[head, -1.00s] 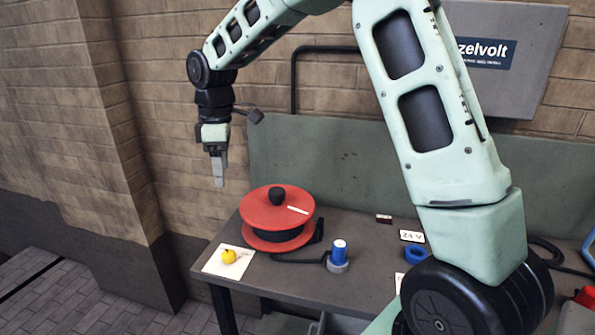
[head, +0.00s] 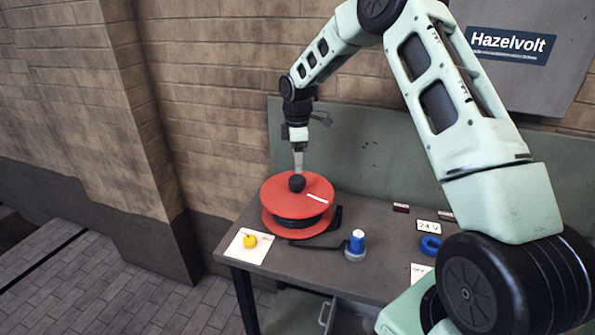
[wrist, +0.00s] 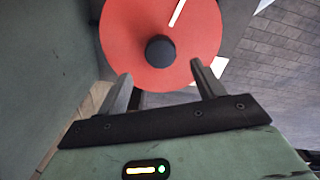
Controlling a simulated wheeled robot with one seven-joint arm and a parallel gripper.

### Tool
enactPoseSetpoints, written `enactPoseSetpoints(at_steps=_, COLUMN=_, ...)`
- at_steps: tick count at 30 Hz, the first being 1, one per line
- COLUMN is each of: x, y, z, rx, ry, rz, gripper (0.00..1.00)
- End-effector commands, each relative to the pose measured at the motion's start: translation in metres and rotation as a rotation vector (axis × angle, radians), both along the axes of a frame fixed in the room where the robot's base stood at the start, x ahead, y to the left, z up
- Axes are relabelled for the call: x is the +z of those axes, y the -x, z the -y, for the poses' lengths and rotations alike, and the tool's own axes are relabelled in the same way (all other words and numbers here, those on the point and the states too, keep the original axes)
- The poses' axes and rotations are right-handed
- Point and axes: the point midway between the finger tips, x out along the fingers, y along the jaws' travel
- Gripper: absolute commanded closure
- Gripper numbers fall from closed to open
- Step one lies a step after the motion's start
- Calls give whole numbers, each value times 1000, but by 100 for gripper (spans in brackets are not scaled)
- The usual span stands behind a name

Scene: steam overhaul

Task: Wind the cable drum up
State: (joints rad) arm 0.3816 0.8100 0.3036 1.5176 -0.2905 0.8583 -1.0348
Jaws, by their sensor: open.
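The cable drum (head: 312,192) is a red reel with dark cable wound between its flanges, on the left part of the bench. A black knob (head: 297,183) stands up from its top flange, off centre, and a white stripe (head: 317,198) marks the flange. My gripper (head: 298,172) points down just above the knob in the head view. In the wrist view the fingers of my gripper (wrist: 162,84) are spread apart, with the knob (wrist: 160,50) lying beyond the tips, between their lines. I cannot tell how far the tips are above the knob.
A blue-topped plug (head: 356,243) sits right of the drum at the end of a dark cable. A yellow object (head: 250,241) lies on a white card (head: 240,252) at the bench's left corner. A blue ring (head: 430,245) and small labels lie to the right. A green backboard (head: 375,150) stands behind.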

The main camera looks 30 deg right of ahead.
Motion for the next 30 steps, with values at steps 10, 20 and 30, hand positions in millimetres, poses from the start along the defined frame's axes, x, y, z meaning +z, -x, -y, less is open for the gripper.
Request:
enactPoseSetpoints(at_steps=10, x=-55, y=1, z=-1, rx=0, ry=-1, rz=-3, gripper=32)
enactPoseSetpoints(at_steps=20, x=-67, y=0, z=0, rx=0, ry=0, rz=0, gripper=32)
enactPoseSetpoints(at_steps=30, x=-67, y=0, z=0, rx=0, ry=0, rz=0, gripper=93)
